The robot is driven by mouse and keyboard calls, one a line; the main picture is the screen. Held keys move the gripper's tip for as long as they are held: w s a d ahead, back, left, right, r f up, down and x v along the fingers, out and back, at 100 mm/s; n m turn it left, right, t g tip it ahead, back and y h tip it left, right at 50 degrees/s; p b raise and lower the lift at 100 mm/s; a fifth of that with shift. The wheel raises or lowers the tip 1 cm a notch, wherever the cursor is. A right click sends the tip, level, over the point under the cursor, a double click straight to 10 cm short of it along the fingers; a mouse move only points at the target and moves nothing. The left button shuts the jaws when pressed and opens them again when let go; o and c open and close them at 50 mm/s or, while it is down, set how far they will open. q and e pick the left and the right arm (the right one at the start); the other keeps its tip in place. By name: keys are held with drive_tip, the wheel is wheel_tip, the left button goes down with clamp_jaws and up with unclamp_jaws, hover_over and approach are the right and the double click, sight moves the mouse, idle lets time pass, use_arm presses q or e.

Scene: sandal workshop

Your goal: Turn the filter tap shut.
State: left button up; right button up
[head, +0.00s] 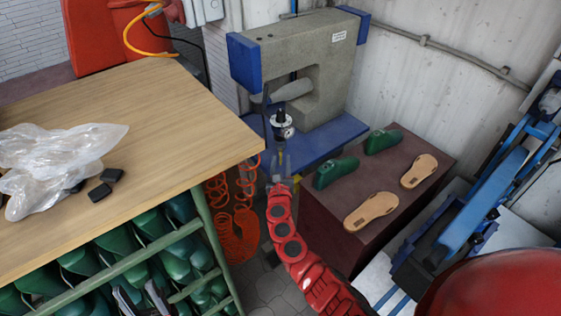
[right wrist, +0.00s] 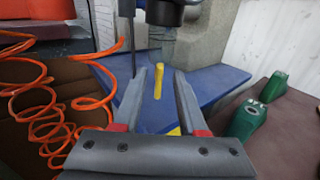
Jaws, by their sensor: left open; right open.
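The filter (head: 282,124) hangs in front of the grey and blue press, with a dark top and a pale bowl. Its clear bowl and dark cap also show in the right wrist view (right wrist: 162,42). A narrow yellow tap handle (right wrist: 158,84) hangs below the bowl, roughly upright. My right gripper (head: 279,165) is just below the filter. In the right wrist view its open fingers (right wrist: 160,88) stand on either side of the yellow handle; I cannot tell whether either touches it.
The press (head: 300,62) has a blue table (head: 330,140). A brown bench (head: 400,200) holds green lasts and two tan soles. An orange coiled hose (right wrist: 40,95) hangs left of my right gripper. A wooden worktable (head: 150,110) with plastic wrap stands at left.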

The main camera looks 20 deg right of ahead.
drive_tip(key=shift+w, duration=0.15)
drive_tip(key=shift+c, duration=0.2)
clamp_jaws()
